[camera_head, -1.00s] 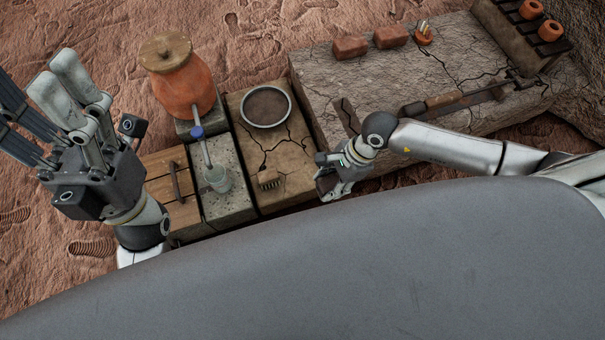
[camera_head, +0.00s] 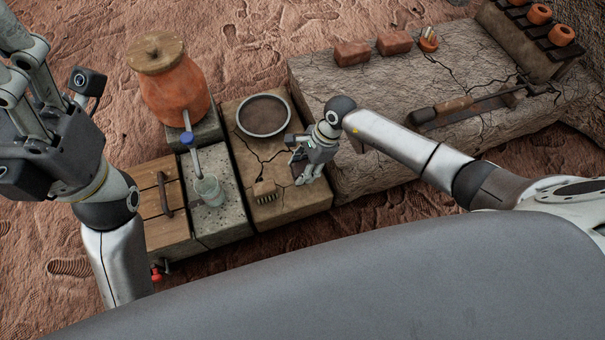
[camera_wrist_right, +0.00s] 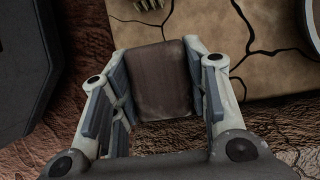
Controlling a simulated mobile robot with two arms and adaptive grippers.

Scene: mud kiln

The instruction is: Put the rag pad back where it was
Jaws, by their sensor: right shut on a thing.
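The rag pad (camera_wrist_right: 160,80) is a dark brown, flat block in the right wrist view. My right gripper (camera_head: 298,160) is shut on it, with one finger on each side. In the head view the gripper hangs over the right part of the cracked tan slab (camera_head: 304,200), right of the brush and below the round sieve. The pad is mostly hidden there by the gripper. My left gripper (camera_head: 22,70) is at the upper left, with its fingertips cut off by the frame edge.
A round sieve (camera_head: 263,115) and a small brush (camera_head: 264,191) lie on the tan slab. Left of it are a glass cup (camera_head: 208,190), a lidded clay pot (camera_head: 173,85) and a wooden box lid (camera_head: 155,195). A long stone bench (camera_head: 370,95) with bricks stands to the right.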

